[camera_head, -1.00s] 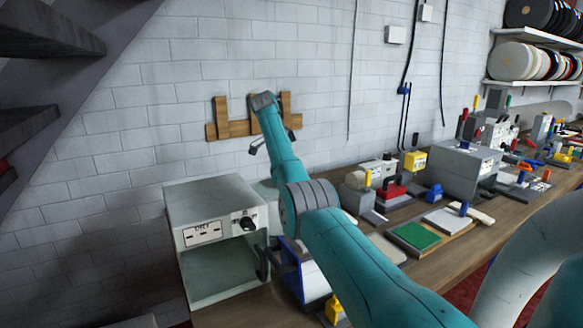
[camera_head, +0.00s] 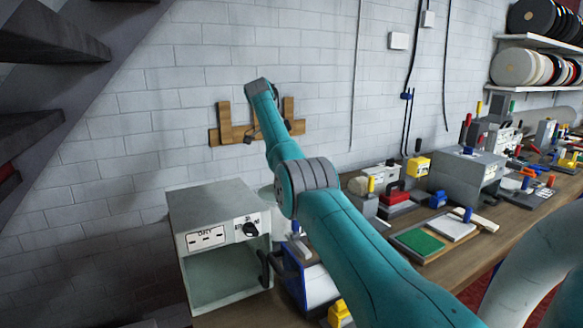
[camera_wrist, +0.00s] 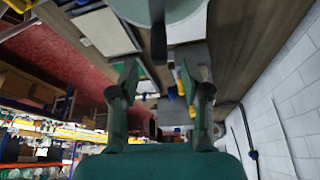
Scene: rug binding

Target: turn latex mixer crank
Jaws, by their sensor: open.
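A pale round vessel, which looks like the latex mixer, shows partly in the head view (camera_head: 267,192) behind the dryer box and my arm. In the wrist view a pale green round body (camera_wrist: 187,18) at the top edge is likely the same mixer. A dark upright bar (camera_wrist: 158,38) in front of it may be its crank; I cannot tell for sure. My gripper (camera_wrist: 160,82) is open and empty, its two fingers spread below the bar in the picture. In the head view my gripper (camera_head: 268,131) is raised before the wall, above the mixer, partly hidden by the arm.
A grey box marked DRY (camera_head: 215,205) stands at the bench's left end. A blue-framed container (camera_head: 318,282), a green pad (camera_head: 418,241), a red block (camera_head: 396,194) and a grey machine (camera_head: 462,172) crowd the bench (camera_head: 235,312). A wooden wall rack (camera_head: 225,120) is behind my gripper.

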